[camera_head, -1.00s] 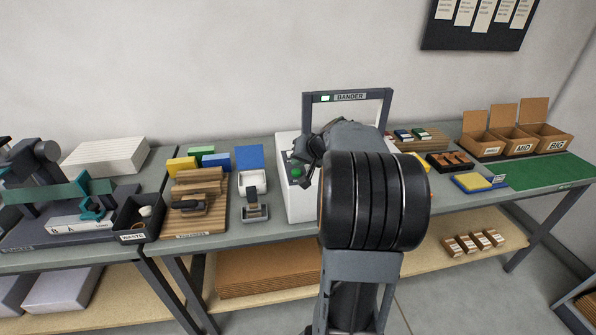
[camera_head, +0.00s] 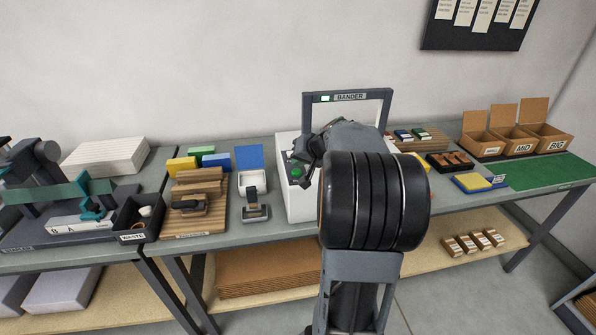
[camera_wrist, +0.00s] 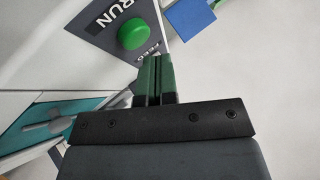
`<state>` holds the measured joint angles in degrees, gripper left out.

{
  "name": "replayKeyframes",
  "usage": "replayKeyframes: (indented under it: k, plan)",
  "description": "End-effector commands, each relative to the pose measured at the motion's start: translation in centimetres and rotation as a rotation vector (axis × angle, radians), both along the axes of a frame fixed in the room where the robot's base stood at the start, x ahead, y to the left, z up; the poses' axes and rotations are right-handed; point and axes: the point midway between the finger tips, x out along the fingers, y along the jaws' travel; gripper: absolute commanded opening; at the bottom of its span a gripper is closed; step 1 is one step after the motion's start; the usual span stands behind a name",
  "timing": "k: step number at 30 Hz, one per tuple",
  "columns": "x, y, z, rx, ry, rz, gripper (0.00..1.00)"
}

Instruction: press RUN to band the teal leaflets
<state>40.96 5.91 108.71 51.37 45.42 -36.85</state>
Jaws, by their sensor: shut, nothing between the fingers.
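The bander (camera_head: 346,97) is a white machine with a grey arch and a label. Its green RUN button (camera_wrist: 132,34) sits on a dark panel marked RUN and FEED; it also shows in the head view (camera_head: 298,171). My gripper (camera_wrist: 154,62) is shut and empty, its green-edged fingertips just below the button in the wrist view and apart from it in the picture; the depth of the gap is hard to tell. A flat teal thing (camera_wrist: 65,107), probably the leaflets, lies at the left of the wrist view, partly under a grey bar. My arm hides much of the bander in the head view.
A waste bin (camera_head: 137,217) is further left. Open cartons (camera_head: 546,139) and a green mat (camera_head: 553,171) are at the right.

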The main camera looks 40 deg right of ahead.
Motion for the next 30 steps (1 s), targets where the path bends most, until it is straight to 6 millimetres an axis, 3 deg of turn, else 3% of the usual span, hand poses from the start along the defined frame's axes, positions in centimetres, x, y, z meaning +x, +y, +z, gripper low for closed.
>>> replayKeyframes:
  k: [30]
  plan:
    - [0.18, 0.0, -0.85, 0.0, 0.0, 0.0, 0.0]
